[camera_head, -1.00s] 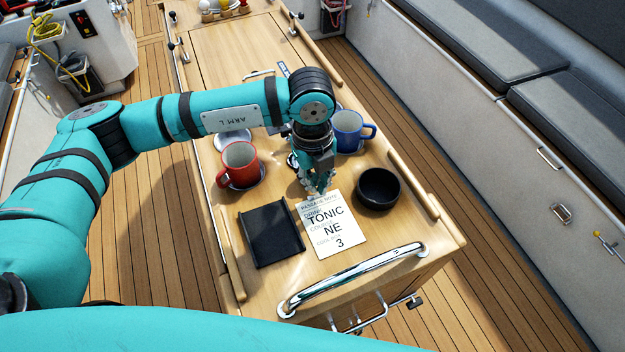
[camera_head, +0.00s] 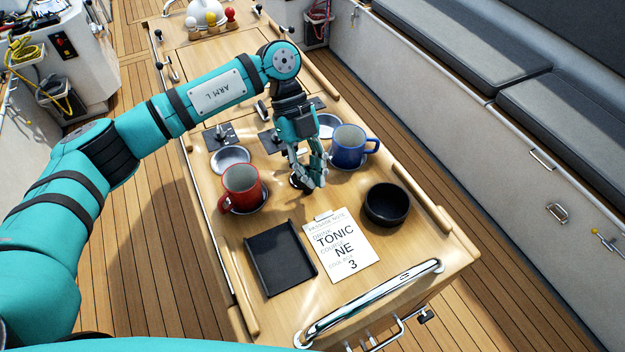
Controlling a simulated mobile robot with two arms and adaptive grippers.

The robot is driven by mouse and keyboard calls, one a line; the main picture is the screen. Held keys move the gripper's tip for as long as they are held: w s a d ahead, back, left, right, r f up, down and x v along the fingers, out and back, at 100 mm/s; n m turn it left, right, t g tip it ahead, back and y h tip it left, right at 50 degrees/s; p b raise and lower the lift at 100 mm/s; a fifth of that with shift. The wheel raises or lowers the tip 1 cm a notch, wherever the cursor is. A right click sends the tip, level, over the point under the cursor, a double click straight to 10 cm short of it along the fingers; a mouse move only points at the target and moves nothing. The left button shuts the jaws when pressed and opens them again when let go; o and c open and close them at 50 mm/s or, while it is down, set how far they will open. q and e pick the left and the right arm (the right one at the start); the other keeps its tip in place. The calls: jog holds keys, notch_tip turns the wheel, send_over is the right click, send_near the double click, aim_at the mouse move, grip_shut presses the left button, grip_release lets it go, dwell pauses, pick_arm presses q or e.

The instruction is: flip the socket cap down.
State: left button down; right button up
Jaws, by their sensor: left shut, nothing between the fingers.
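My left gripper (camera_head: 314,176) is over the wooden cockpit table (camera_head: 212,285), between the red mug and the blue mug. Its fingers are shut and empty, pointing down. A small dark round fitting (camera_head: 297,181) shows just left of the fingertips, partly hidden by them. It may be the socket with its cap, but I cannot tell whether a cap stands up or lies down. I cannot tell whether the fingers touch it. My right gripper is not in view.
A red mug (camera_head: 241,187) stands left of the gripper and a blue mug (camera_head: 349,147) right of it. A black bowl (camera_head: 387,204), a black tray (camera_head: 280,258) and a printed note (camera_head: 341,250) lie nearer. A chrome rail (camera_head: 370,300) edges the table's front.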

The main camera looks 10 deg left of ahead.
pick_arm(q)
jog(key=shift+w+a+r+b, duration=0.15)
jog(key=shift+w+a+b, duration=0.15)
jog(key=shift+w+a, duration=0.4)
jog(key=shift+w+a+f+b, duration=0.1)
jog(key=shift+w+a+b, duration=0.15)
jog(key=shift+w, duration=0.3)
jog(key=shift+w+a+f+b, duration=0.1)
jog(key=shift+w+a+b, duration=0.15)
jog(key=shift+w, duration=0.25)
jog(key=shift+r, duration=0.15)
jog(key=shift+r+p, duration=0.75)
jog(key=shift+p, duration=0.05)
